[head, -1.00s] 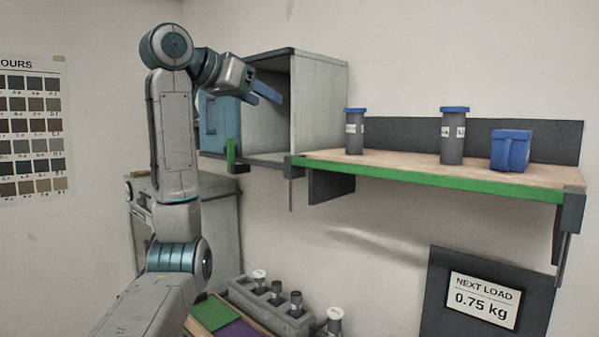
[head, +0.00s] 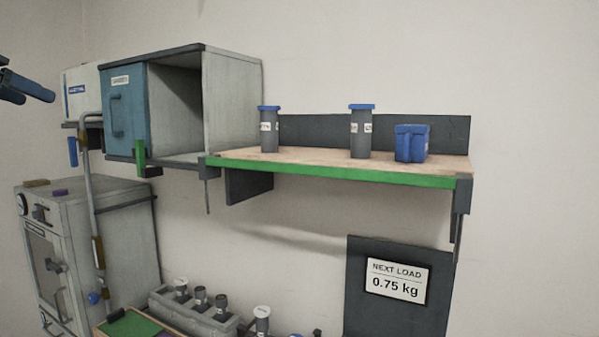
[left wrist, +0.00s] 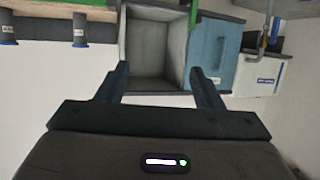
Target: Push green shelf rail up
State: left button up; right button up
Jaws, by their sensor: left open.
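The green shelf rail (head: 330,172) runs along the front edge of a wooden wall shelf (head: 300,160) in the head view. It looks nearly level and lies below the shelf's top surface. A green strip at the upper left of the upside-down left wrist view (left wrist: 62,11) appears to be the same rail. My left gripper (head: 36,92) is at the far left edge of the head view, well apart from the rail. In the left wrist view its two fingers (left wrist: 160,80) are spread and empty, facing the open cabinet. My right gripper is not in view.
On the shelf stand two grey, blue-capped jars (head: 269,130) (head: 361,132) and a blue container (head: 411,144). An open cabinet (head: 233,100) with a blue door (head: 125,110) adjoins the shelf's left end. A sign (head: 396,281) hangs below. Space before the rail looks clear.

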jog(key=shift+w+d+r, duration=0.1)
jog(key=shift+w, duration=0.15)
